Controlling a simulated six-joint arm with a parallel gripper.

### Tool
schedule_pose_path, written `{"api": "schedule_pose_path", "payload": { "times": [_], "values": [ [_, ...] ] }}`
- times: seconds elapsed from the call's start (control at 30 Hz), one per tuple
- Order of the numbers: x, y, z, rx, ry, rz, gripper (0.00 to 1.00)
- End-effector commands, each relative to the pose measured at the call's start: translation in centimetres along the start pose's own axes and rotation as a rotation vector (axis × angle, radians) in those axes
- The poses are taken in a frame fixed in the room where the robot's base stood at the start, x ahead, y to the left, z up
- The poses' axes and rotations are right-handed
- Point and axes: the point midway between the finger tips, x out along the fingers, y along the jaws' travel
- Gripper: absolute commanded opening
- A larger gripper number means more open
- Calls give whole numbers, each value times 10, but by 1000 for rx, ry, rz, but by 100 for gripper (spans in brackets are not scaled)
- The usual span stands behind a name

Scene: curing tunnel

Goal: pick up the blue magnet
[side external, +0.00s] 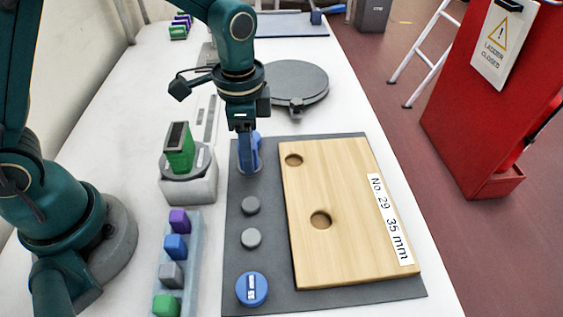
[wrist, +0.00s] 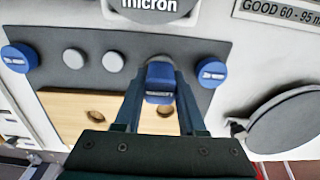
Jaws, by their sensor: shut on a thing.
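The blue magnet (wrist: 160,78) is a small blue block with a darker end and a pale label. It sits between the two fingers of my gripper (wrist: 160,110) in the wrist view, and the fingers are shut on it. In the side external view my gripper (side external: 246,152) points down over the far left part of the dark mat (side external: 237,215). There the blocked view makes the magnet hard to separate from the fingers and a blue round piece below. I cannot tell how far it is above the mat.
A labelled wooden board (side external: 345,250) with two holes lies right of my gripper. Two grey discs (side external: 251,238) and a blue round piece (side external: 252,289) lie nearer. A rack (side external: 188,275) of coloured blocks and a stand (side external: 190,188) with a green gauge (side external: 179,148) are left.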

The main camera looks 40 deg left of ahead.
Motion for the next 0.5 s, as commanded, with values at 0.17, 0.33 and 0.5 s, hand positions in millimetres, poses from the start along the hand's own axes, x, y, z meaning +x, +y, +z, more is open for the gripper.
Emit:
{"api": "schedule_pose_path", "payload": {
  "times": [0.17, 0.33, 0.5],
  "values": [
    [-33, -8, 10, -9, 5, -4, 0],
    [-54, -28, 42, -10, 4, -3, 0],
    [-71, -44, 66, -8, 3, -3, 0]
  ]
}}
